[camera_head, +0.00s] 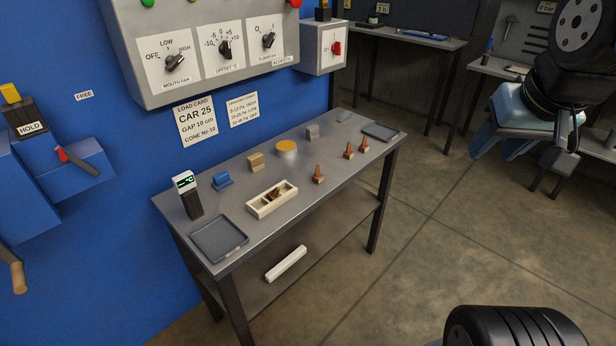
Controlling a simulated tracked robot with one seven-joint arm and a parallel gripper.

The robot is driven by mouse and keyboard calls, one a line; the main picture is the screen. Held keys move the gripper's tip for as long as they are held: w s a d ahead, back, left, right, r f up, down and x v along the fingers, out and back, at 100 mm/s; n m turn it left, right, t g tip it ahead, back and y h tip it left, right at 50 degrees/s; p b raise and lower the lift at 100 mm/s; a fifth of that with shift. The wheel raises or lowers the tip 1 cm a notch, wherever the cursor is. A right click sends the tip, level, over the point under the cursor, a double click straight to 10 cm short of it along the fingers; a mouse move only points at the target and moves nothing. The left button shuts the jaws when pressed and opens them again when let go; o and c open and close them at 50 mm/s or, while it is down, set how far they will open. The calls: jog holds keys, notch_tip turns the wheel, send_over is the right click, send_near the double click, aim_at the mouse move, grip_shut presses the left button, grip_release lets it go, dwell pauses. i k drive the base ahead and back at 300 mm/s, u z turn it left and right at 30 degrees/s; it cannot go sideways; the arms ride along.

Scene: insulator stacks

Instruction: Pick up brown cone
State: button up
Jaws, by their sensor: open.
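Three brown cones stand upright in a loose row on the grey metal table: the nearest cone (318,174), the middle cone (349,151) and the far cone (364,145). Another brown piece (274,194) lies in the cream divided box (262,209); its shape is too small to tell. My gripper (495,150) is at the upper right, light blue, its fingers pointing down and apart. It appears empty, away from the table and to the right of the cones.
The table (305,217) also holds a dark tray (218,240), a meter (187,195), a blue block (221,181), a tan block (256,163), an orange-topped tin (286,149) and a far tray (380,132). A control panel (205,45) overhangs behind. Floor right of the table is clear.

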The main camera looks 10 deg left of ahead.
aim_at(273, 194)
jog(key=u, duration=0.8)
jog(key=i, duration=0.1)
jog(key=z, duration=2.35)
jog(key=k, duration=2.25)
jog(key=u, duration=1.05)
jog(key=i, duration=1)
jog(key=z, duration=0.1)
